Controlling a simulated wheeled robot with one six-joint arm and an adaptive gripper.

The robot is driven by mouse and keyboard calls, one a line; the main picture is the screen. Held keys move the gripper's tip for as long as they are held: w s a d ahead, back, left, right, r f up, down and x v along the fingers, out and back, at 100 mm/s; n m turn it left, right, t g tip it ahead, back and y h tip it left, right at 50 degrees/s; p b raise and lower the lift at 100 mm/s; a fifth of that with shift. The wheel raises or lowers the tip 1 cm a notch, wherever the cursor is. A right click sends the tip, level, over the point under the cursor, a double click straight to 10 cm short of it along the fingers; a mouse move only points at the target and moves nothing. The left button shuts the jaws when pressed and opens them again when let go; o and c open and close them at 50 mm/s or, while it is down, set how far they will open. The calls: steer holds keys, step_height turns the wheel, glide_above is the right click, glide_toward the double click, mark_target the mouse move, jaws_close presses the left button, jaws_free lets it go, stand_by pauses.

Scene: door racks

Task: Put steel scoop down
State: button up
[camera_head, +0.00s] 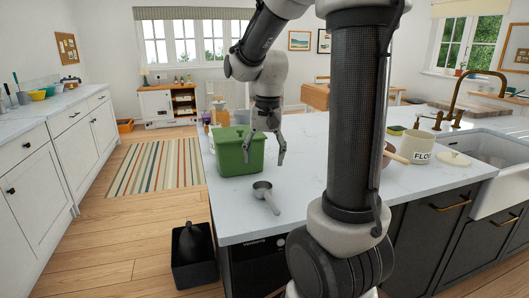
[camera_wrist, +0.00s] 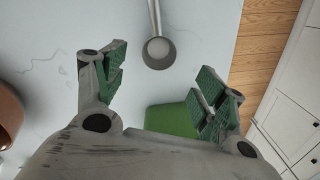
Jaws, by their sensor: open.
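The steel scoop (camera_head: 265,194) lies on the white marble counter (camera_head: 310,185), near the front left edge, in front of a green box. It also shows in the wrist view (camera_wrist: 158,50), at the top middle, lying flat with its bowl nearest my gripper. My gripper (camera_head: 263,157) is open and empty above the counter, beside the green box. In the wrist view my gripper's fingers (camera_wrist: 158,85) are spread wide, with green pads, and the scoop lies beyond them, apart from both.
The green box (camera_head: 237,154) stands close to my gripper; it also shows in the wrist view (camera_wrist: 175,119). A cream flour canister (camera_head: 418,148) and a brownish bowl (camera_head: 388,150) stand to the right. A dark bin (camera_head: 194,262) is on the floor. The counter right of the scoop is clear.

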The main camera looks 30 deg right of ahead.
steer(key=s+a+r+n+t, duration=0.1)
steer(key=s+r+n+t, duration=0.1)
steer(key=s, duration=0.6)
steer(key=s+a+r+n+t, duration=0.2)
steer(key=s+r+n, duration=0.1)
steer(key=s+n, duration=0.2)
steer(key=s, duration=0.2)
steer(key=shift+s+a+r+n, duration=0.15)
steer(key=shift+s+r+n, duration=0.15)
steer(key=shift+s+r, duration=0.1)
